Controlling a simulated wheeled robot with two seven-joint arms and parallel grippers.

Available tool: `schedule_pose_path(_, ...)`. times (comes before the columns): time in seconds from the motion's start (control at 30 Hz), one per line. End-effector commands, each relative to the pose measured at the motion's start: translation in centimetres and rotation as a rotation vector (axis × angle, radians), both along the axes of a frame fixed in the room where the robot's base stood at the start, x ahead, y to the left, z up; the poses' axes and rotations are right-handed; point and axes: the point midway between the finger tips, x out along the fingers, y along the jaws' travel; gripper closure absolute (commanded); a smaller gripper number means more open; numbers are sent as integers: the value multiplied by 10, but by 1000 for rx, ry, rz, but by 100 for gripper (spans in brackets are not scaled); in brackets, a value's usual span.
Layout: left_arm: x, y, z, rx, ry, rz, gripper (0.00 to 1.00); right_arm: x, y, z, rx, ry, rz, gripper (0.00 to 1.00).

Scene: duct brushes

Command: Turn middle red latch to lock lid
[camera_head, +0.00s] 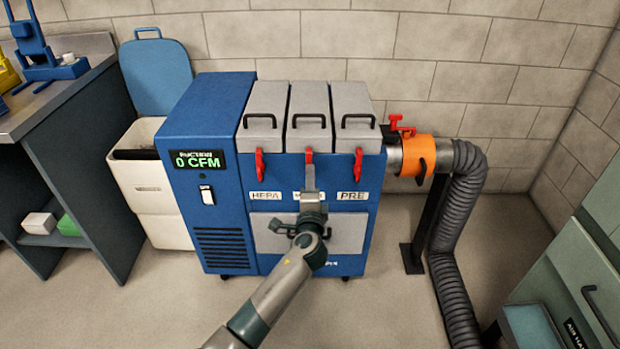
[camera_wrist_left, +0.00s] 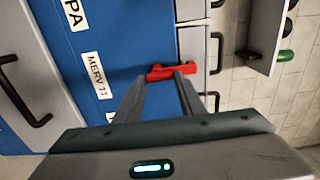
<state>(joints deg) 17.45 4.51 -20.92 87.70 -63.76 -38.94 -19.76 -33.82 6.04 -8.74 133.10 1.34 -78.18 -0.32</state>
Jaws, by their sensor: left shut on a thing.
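The blue filter unit (camera_head: 228,130) stands against the wall with three grey lids on top. The left red latch (camera_head: 260,165) and right red latch (camera_head: 358,164) hang down.
An orange collar (camera_head: 418,155) with a red clamp joins the unit to a grey hose (camera_head: 462,215) at right. A white bin (camera_head: 155,200) stands at left beside a workbench (camera_head: 75,110). Floor in front is clear.

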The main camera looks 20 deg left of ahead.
Motion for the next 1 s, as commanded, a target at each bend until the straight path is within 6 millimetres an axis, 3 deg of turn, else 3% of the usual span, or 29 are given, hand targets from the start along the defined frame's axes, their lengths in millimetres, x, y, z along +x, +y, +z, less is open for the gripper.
schedule_pose_path(0.47,-1,-1,-2,20,9,-2,87,-1,-2,0,-4,8,-2,100)
schedule_pose_path(0.5,-1,-1,-2,19,9,-2,57,-1,-2,0,-4,8,-2,100)
schedule_pose_path(0.57,-1,-1,-2,19,9,-1,45,-1,-1,0,-4,8,-2,100)
schedule_pose_path(1.0,-4,-2,-1,18,6,-1,45,-1,-2,0,-5,8,-2,100)
